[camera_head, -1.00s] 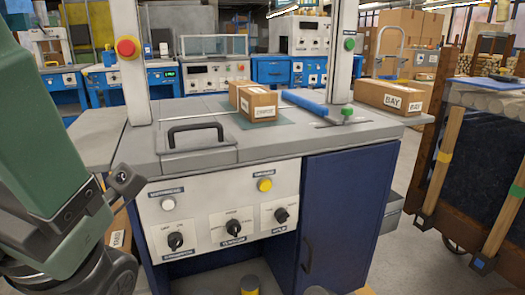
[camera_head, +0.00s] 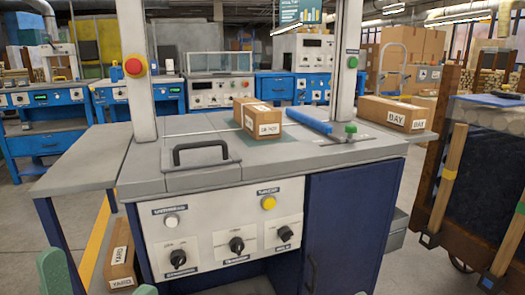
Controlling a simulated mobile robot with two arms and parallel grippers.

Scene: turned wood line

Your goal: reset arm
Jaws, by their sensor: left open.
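My left gripper (camera_head: 98,281) shows at the bottom left edge of the head view. Only its two green fingertips are in the picture, set well apart with a gap between them and nothing seen in it. The rest of the gripper and the arm are below the frame. The fingertips appear in front of the workstation's lower left part, near the floor box in the picture. My right gripper cannot be made out.
A grey-topped workstation (camera_head: 280,165) with knobs fills the middle. It bears a cardboard box (camera_head: 262,123), a blue bar (camera_head: 308,121) and a box marked BAY (camera_head: 392,114). A YARD box (camera_head: 122,258) lies on the floor at left. A wooden-framed cart (camera_head: 480,180) stands at right.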

